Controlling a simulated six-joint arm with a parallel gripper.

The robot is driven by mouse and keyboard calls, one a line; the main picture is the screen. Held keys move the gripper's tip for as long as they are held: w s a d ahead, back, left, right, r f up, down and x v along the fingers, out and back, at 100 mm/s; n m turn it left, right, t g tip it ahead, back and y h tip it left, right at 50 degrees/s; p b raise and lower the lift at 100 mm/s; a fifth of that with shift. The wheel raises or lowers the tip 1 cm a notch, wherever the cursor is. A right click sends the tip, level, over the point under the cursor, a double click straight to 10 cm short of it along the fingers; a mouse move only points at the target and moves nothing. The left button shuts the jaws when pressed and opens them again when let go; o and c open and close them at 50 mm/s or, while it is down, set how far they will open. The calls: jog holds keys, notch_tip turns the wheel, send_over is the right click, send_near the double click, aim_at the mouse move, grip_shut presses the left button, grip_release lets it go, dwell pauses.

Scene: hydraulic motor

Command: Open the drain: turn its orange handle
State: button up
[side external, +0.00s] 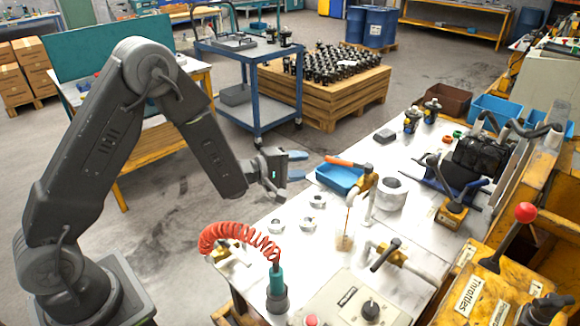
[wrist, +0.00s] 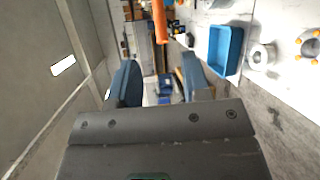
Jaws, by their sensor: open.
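The orange handle (side external: 344,162) sits on top of a brass valve (side external: 366,181) on a white pipe. It points left, toward my gripper. My gripper (side external: 302,165) is open and empty, just left of the handle's free end, with a small gap between them. In the wrist view the orange handle (wrist: 160,22) shows at the top middle, beyond the blue fingertips of my gripper (wrist: 160,80). The fingers are apart with nothing between them. The valve body is not clear in the wrist view.
A blue tray (side external: 340,178) lies on the white bench below the handle. Several small metal parts and a red coiled hose (side external: 235,232) are nearer. A black-handled valve (side external: 385,254) is in front. Open floor lies left of the bench.

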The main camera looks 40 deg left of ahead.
aim_at(337, 159)
jog(key=shift+v, duration=1.2)
jog(key=w+d+r+m+g+h, duration=0.5)
jog(key=d+r+m+g+h, duration=0.35)
jog(key=m, duration=0.75)
jog(key=w+a+r+m+g+y, duration=0.35)
jog(key=a+m+y, duration=0.35)
jog(key=m+y, duration=0.55)
jog(key=shift+m+t+h, duration=0.25)
jog(key=shift+t+h, duration=0.15)
jog(key=shift+h, duration=0.1)
jog(key=x, duration=1.3)
jog(key=shift+s+a+f, duration=0.1)
jog(key=shift+s+f, duration=0.05)
jog(key=shift+s, duration=0.2)
grip_shut()
